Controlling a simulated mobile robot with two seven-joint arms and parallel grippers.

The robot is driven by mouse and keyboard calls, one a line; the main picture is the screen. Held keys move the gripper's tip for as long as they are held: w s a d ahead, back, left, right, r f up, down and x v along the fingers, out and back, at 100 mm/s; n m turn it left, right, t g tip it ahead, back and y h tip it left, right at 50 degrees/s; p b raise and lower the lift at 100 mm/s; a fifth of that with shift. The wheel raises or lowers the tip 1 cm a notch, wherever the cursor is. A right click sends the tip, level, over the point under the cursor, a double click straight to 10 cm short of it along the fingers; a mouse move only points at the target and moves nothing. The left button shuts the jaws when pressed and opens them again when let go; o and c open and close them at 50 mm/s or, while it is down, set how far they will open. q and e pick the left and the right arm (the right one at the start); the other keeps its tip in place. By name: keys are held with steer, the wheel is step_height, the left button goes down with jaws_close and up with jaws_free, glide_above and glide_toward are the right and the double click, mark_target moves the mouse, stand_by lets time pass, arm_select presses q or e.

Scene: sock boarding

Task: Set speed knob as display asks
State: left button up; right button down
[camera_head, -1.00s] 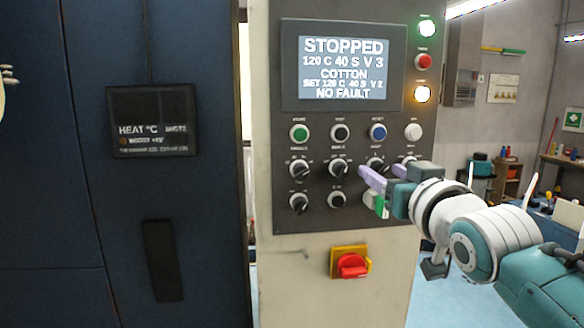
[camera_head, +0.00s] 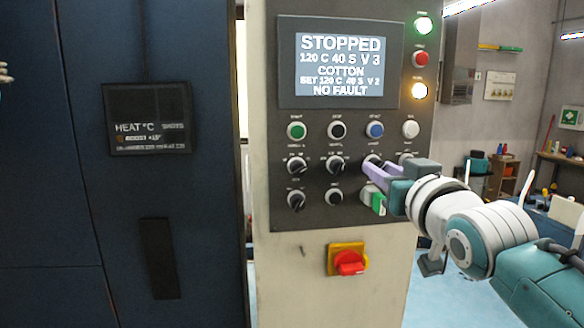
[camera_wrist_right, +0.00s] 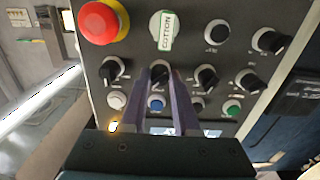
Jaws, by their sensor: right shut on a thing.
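The display (camera_head: 340,65) reads STOPPED, 120 C 40 S V 3, COTTON, SET 120 C 40 S V 2, NO FAULT. My right gripper (camera_head: 371,167) reaches the control panel from the right, at the third knob of the upper knob row, below the blue button. In the wrist view my purple fingers (camera_wrist_right: 166,77) are shut on this dark knob (camera_wrist_right: 160,68), directly beside the blue button (camera_wrist_right: 157,103). The fingers cover part of the knob, so its pointer and label are hard to read. My left gripper is not in view.
Other knobs flank it closely, such as one in the head view (camera_head: 335,164). A red stop knob (camera_head: 350,263) sits lower down; it shows in the wrist view (camera_wrist_right: 103,21) near a COTTON selector (camera_wrist_right: 165,30). A dark cabinet (camera_head: 60,200) stands left.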

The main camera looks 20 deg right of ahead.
steer(key=shift+n, duration=0.3)
steer(key=n, duration=0.3)
steer(key=shift+n, duration=2.5)
steer(key=c, duration=0.7)
jaws_free()
steer(key=shift+o, duration=0.2)
